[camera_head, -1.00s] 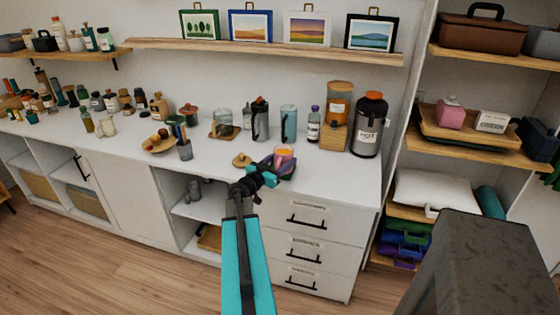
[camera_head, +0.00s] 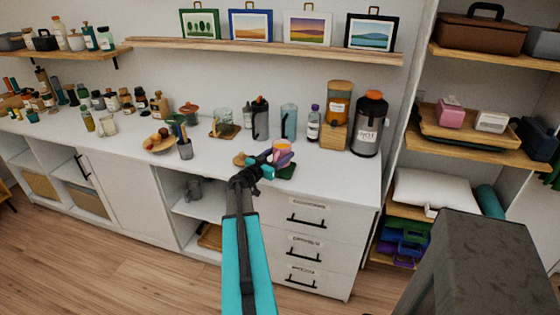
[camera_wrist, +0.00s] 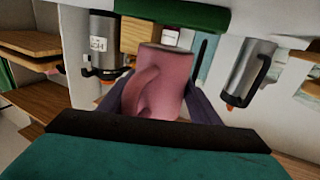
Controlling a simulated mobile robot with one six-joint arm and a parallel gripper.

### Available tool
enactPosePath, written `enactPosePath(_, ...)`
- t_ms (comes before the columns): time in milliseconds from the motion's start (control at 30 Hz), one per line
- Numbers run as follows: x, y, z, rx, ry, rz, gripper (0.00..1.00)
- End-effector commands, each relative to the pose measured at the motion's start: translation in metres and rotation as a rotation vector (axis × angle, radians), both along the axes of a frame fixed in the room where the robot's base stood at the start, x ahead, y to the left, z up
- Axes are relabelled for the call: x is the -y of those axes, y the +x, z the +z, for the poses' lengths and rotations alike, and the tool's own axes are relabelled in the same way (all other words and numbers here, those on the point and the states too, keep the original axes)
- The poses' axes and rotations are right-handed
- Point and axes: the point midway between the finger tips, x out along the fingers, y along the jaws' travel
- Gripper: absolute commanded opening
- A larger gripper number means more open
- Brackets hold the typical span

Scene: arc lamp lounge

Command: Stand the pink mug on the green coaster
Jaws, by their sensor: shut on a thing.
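The pink mug (camera_head: 282,150) is near the front edge of the white counter, with an orange-looking opening at its top. My gripper (camera_head: 272,160) is shut on it. In the wrist view, the mug (camera_wrist: 165,85) sits between the two dark fingers, its handle toward the camera. The green coaster (camera_head: 287,172) lies on the counter just below and right of the mug in the head view, partly covered by the gripper and mug. A green patch (camera_wrist: 178,12), probably the coaster, shows beyond the mug in the wrist view. I cannot tell whether the mug touches the coaster.
A wooden disc (camera_head: 241,159) lies left of the gripper. A plate of round items (camera_head: 158,145) and a grey cup of utensils (camera_head: 184,150) are farther left. A dark carafe (camera_head: 260,120), blue glass (camera_head: 289,122) and hot dispenser (camera_head: 369,130) stand behind. Counter right of the coaster is clear.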

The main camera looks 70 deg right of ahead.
Motion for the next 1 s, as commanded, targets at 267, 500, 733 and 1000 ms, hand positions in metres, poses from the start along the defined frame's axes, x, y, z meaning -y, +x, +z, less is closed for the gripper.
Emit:
enactPosePath(267,0.007,0.004,-0.016,-0.002,0.001,-0.001,0.16)
enactPosePath(500,0.007,0.004,-0.033,-0.001,-0.001,0.000,0.16)
enactPosePath(733,0.006,0.004,-0.034,-0.001,-0.002,0.000,0.16)
enactPosePath(1000,0.006,0.004,-0.038,0.000,0.000,0.000,0.62)
